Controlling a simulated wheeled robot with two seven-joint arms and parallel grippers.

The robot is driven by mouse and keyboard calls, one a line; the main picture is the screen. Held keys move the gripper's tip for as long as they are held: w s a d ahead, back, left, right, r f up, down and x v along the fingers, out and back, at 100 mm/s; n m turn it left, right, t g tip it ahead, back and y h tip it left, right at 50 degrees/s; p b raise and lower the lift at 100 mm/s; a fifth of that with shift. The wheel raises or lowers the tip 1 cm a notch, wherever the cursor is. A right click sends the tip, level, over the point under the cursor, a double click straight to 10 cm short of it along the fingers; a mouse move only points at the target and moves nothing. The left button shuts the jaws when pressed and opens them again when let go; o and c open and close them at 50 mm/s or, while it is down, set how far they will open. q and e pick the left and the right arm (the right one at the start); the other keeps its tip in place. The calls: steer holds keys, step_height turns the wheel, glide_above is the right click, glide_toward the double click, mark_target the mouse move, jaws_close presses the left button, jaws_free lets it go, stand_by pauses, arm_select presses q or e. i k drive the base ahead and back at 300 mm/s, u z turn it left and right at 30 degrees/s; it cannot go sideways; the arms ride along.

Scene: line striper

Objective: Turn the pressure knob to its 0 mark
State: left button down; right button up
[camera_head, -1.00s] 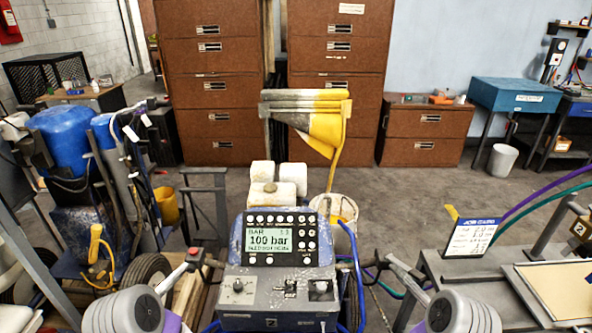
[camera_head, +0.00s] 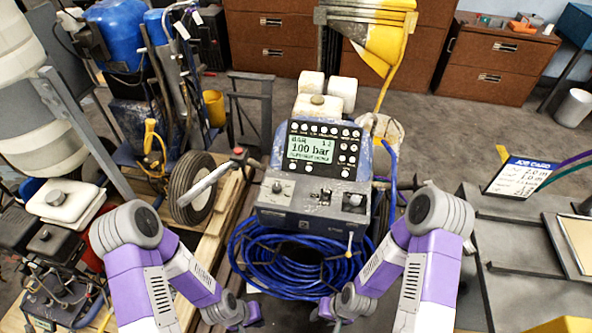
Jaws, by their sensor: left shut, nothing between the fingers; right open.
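The line striper's grey control panel (camera_head: 315,205) stands in the middle of the head view. A small round dark knob (camera_head: 277,187) sits on its left part, with a pale scale around it; its pointer and marks are too small to read. The display (camera_head: 311,149) above reads 100 bar. My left gripper (camera_head: 252,314) is low in front of the machine, below the panel, shut and empty. My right gripper (camera_head: 324,310) is at about the same height to its right, open and empty. Neither touches the knob.
A coiled blue hose (camera_head: 285,268) lies below the panel, just behind my grippers. Handlebar grips stick out at both sides of the panel, the left one with a red button (camera_head: 238,151). A job card (camera_head: 520,177) stands on the table at right.

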mark_target(276, 187)
steer(key=u, duration=1.5)
steer(key=k, duration=1.2)
steer(key=z, duration=1.5)
